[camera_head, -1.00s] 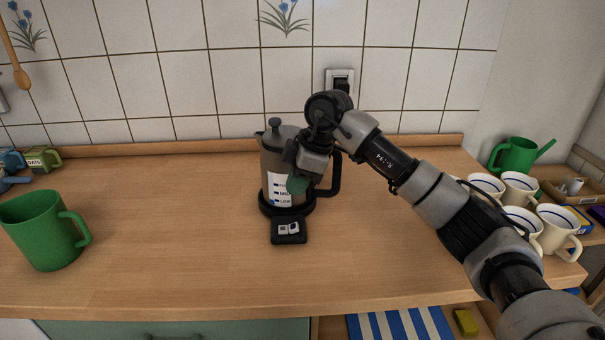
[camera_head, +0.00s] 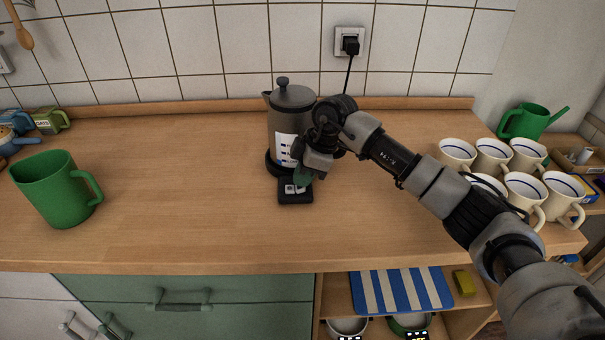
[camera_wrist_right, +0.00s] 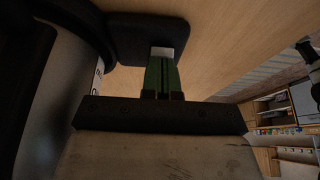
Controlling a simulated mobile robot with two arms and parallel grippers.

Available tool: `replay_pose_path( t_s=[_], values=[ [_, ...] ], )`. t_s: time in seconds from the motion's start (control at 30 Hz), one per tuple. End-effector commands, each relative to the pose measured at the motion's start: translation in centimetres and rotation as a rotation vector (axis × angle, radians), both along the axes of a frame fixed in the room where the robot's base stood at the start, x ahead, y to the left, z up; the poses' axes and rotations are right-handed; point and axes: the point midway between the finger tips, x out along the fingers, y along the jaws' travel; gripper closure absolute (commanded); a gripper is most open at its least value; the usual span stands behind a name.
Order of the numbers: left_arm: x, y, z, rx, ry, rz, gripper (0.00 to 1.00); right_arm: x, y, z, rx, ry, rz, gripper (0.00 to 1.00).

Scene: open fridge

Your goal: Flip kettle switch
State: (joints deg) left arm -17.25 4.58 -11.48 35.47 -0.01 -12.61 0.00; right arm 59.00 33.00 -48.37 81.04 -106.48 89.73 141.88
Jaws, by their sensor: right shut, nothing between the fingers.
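The grey kettle (camera_head: 291,119) stands upright on its black base on the wooden counter. My wrist hides the kettle's handle in the head view. My left gripper is not in view.
A green mug (camera_head: 54,190) stands at the left of the counter. Several cream cups (camera_head: 525,190) stand at the right, below a green watering can (camera_head: 526,121). A plug (camera_head: 350,45) sits in the wall socket. The counter between mug and kettle is clear.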

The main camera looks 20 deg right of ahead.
Motion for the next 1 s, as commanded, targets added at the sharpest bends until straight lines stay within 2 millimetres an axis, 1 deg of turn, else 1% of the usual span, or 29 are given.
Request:
replay_pose_path(
  t_s=[0.03,0.1,0.17,0.43,0.7,1.0],
  values=[
    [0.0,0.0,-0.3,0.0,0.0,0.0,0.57,-0.1,-0.3,-0.6,0.024,-0.002,-0.003,1.0],
    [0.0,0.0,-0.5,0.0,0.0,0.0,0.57,-0.3,-0.8,-1.3,0.092,-0.02,-0.005,1.0],
    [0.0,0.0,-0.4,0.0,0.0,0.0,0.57,-0.2,-0.6,-0.9,0.108,-0.029,0.001,1.0],
    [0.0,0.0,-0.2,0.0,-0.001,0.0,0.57,-0.2,-0.4,-0.8,0.104,-0.028,0.001,1.0],
    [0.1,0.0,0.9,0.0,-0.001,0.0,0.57,0.2,0.6,-0.1,0.104,-0.028,0.001,1.0],
    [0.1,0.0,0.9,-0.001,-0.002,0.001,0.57,0.2,0.8,-0.2,0.103,-0.027,0.0,1.0]
  ],
)
